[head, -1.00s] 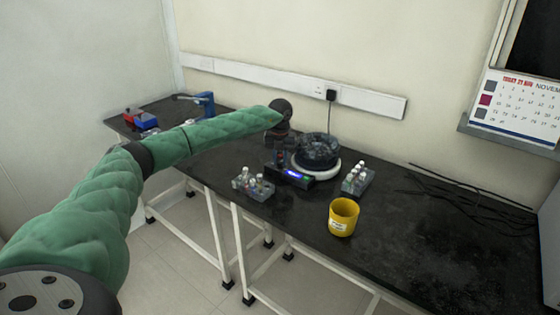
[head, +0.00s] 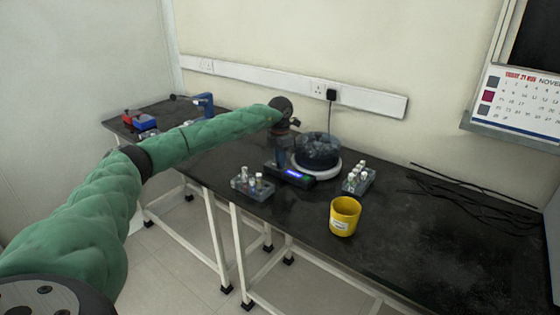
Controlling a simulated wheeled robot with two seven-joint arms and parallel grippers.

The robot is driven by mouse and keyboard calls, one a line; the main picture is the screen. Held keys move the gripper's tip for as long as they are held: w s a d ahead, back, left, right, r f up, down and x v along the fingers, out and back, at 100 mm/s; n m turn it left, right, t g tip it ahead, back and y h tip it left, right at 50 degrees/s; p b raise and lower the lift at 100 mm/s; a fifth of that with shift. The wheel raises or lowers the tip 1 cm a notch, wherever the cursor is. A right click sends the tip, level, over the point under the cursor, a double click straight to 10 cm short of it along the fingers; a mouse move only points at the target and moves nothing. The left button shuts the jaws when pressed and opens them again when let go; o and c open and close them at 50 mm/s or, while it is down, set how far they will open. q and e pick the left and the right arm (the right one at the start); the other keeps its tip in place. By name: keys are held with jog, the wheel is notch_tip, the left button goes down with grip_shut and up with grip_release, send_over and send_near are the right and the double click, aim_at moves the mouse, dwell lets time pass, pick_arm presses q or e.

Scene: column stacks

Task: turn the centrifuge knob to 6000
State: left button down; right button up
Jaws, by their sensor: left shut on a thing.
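The centrifuge (head: 318,152) stands on the black bench, with a dark round bowl on a white ring and a front panel with a lit blue display (head: 296,174). My left arm in its green sleeve reaches in from the left. My left gripper (head: 281,160) points down at the left part of the front panel. It is shut on the knob there, which it hides, so the knob's setting cannot be read. The display's digits are too small to read. My right gripper is not in view.
Vial racks stand left (head: 252,184) and right (head: 358,178) of the centrifuge. A yellow cup (head: 344,216) is near the bench's front edge. Dark cables (head: 465,188) lie at the right. The bench between cup and cables is clear.

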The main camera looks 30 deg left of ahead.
pick_arm(q)
jog(key=shift+m+b, duration=0.45)
jog(key=shift+m, duration=1.65)
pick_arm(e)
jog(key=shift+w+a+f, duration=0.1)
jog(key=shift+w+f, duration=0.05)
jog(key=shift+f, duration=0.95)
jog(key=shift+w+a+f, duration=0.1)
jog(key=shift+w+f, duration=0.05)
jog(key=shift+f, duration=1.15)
pick_arm(q)
jog(key=c, duration=1.2)
grip_release()
jog(key=shift+c, duration=0.2)
notch_tip(320, 180, up, 7)
jog(key=shift+f+b, duration=0.1)
jog(key=shift+b, duration=0.4)
jog(key=shift+r, duration=0.5)
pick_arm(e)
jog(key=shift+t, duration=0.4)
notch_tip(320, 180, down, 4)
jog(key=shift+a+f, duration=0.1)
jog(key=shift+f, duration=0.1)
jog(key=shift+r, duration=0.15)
